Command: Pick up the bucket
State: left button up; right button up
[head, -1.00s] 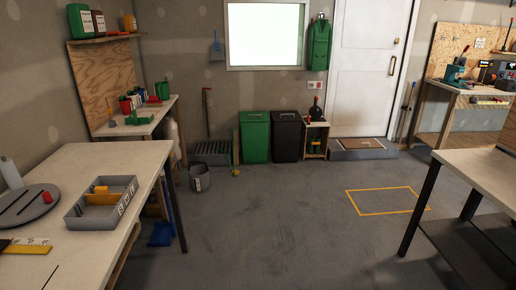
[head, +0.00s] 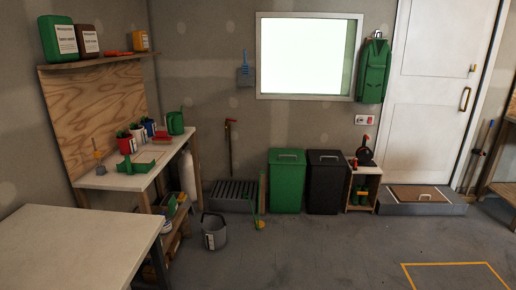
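A grey bucket (head: 215,232) with a pale label on its front stands upright on the floor, just right of the workbench's lower shelf. It is in the left half of the head view, in front of a dark slatted tray. Neither of my grippers shows in the view.
A pale table (head: 80,248) fills the lower left, its right corner near the bucket. A potting bench (head: 128,178) stands behind it. A slatted tray (head: 232,195), green bin (head: 287,182) and black bin (head: 323,182) line the back wall. Floor right of the bucket is clear.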

aim_at(214, 227)
jog(key=i+l, duration=0.1)
jog(key=i, duration=2.35)
jog(key=l+z, duration=0.05)
